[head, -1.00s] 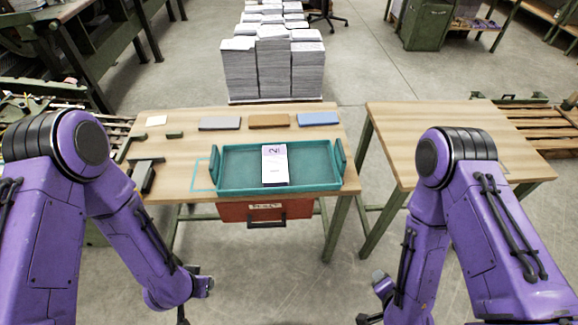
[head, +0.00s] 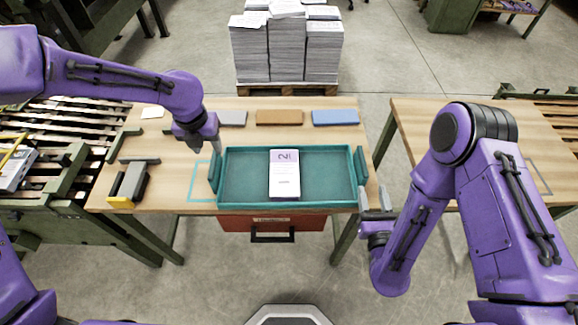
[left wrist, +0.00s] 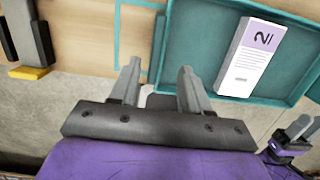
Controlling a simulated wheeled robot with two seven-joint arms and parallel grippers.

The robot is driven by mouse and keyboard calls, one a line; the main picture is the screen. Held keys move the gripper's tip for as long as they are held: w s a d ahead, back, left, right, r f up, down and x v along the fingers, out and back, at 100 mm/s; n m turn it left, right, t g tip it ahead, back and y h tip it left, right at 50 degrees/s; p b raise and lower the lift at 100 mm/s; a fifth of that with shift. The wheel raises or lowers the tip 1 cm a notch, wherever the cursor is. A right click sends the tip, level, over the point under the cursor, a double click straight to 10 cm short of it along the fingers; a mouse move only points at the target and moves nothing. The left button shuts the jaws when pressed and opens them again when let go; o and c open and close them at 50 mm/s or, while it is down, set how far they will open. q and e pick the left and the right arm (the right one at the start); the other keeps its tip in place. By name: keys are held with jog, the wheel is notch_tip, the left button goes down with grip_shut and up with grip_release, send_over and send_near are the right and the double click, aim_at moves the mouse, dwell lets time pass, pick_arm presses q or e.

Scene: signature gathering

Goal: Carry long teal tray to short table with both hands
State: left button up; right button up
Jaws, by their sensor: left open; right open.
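The long teal tray (head: 240,203) lies on the left wooden table (head: 150,205), with upright handles at its left and right ends. A white and lilac stack of paper marked "2" (head: 285,178) lies in it. My left gripper (head: 207,145) is open and empty by the tray's left handle (head: 214,172). In the left wrist view its fingers (left wrist: 158,72) point toward the tray's left side wall (left wrist: 158,48). My right gripper (head: 375,198) is open, low beside the tray's right handle (head: 360,165). Contact with either handle cannot be told.
A second wooden table (head: 425,125) stands to the right, across a gap, partly hidden by my right arm. Grey, brown and blue blocks (head: 335,117) line the left table's back. A red drawer (head: 300,224) hangs under its front. Paper stacks (head: 270,50) stand behind.

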aim_at(213, 162)
pick_arm(q)
jog(key=shift+s+a+r, duration=0.1)
jog(key=shift+s+r, duration=0.05)
jog(key=shift+s, duration=0.25)
jog(key=shift+a, duration=0.1)
pick_arm(e)
jog(key=shift+a+r, duration=0.15)
jog(key=shift+a, duration=0.05)
pick_arm(q)
jog(key=f, duration=0.3)
jog(key=w+f, duration=0.1)
jog(key=f, duration=0.6)
jog(key=shift+w+f, duration=0.35)
pick_arm(e)
jog(key=w, duration=1)
jog(key=shift+w+a, duration=0.15)
jog(key=shift+w, duration=0.1)
pick_arm(q)
grip_shut()
pick_arm(e)
grip_shut()
pick_arm(q)
jog(key=shift+r, duration=0.1)
